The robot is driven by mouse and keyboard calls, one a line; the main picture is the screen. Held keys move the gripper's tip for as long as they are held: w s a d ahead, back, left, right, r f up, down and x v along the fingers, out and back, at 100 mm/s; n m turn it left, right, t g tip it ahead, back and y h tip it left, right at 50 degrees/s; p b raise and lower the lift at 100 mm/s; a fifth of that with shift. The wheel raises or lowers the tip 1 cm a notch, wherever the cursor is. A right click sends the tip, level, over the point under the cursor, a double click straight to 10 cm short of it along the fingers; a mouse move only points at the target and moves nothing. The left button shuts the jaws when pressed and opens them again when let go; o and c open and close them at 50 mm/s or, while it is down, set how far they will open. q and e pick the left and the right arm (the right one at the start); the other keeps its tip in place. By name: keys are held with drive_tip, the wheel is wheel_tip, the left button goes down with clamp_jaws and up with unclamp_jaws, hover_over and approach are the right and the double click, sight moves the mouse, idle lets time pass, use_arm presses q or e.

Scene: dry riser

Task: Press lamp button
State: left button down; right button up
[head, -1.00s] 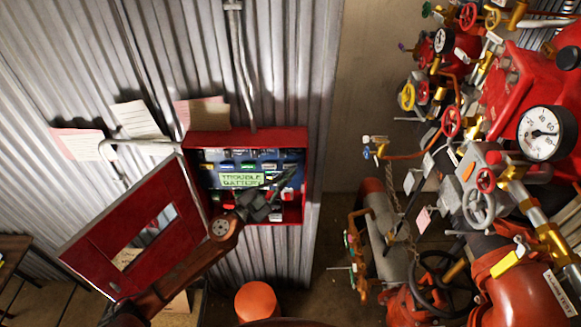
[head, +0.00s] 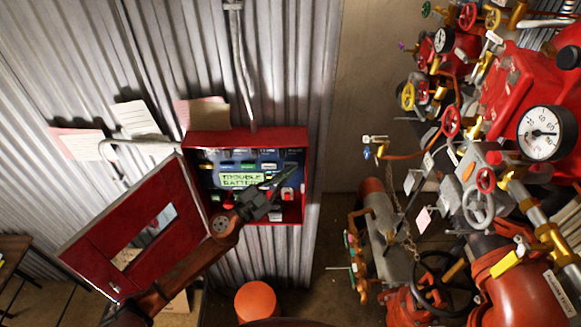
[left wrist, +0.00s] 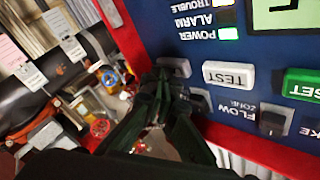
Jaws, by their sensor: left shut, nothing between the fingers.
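The red alarm panel box (head: 245,137) is open on the corrugated wall in the head view, with a blue face and a lit green display (head: 240,179). In the left wrist view its face is upside down, with a white TEST button (left wrist: 229,75), a green button (left wrist: 303,84) and a grey button (left wrist: 181,68) beside TEST. No lamp label is readable. My left gripper (left wrist: 162,78) is shut and empty, its fingertips overlapping the grey button, partly hiding it. I cannot tell whether they touch. It also shows in front of the panel in the head view (head: 288,175). My right gripper is not in view.
The red door (head: 125,225) hangs open at the left, near my left arm. Red pipes, valves and a gauge (head: 546,133) fill the right side. An orange cylinder (head: 256,301) stands below the panel. In the left wrist view the POWER light (left wrist: 228,33) is lit.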

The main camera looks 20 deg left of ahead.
use_arm(q)
drive_tip(key=shift+w+a, duration=0.1)
drive_tip(key=shift+w, duration=0.15)
idle(0.3)
drive_tip(key=shift+s, duration=0.15)
drive_tip(key=shift+s+d+p, duration=0.3)
drive_tip(key=shift+s+p, duration=0.1)
drive_tip(key=shift+s, duration=0.4)
drive_tip(key=shift+s+d+p, duration=0.25)
drive_tip(key=shift+s, duration=0.55)
drive_tip(key=shift+s+d+p, duration=0.2)
drive_tip(key=shift+s+p, duration=0.05)
drive_tip(key=shift+s, duration=0.55)
drive_tip(key=shift+s+d+p, duration=0.25)
drive_tip(key=shift+s, duration=0.55)
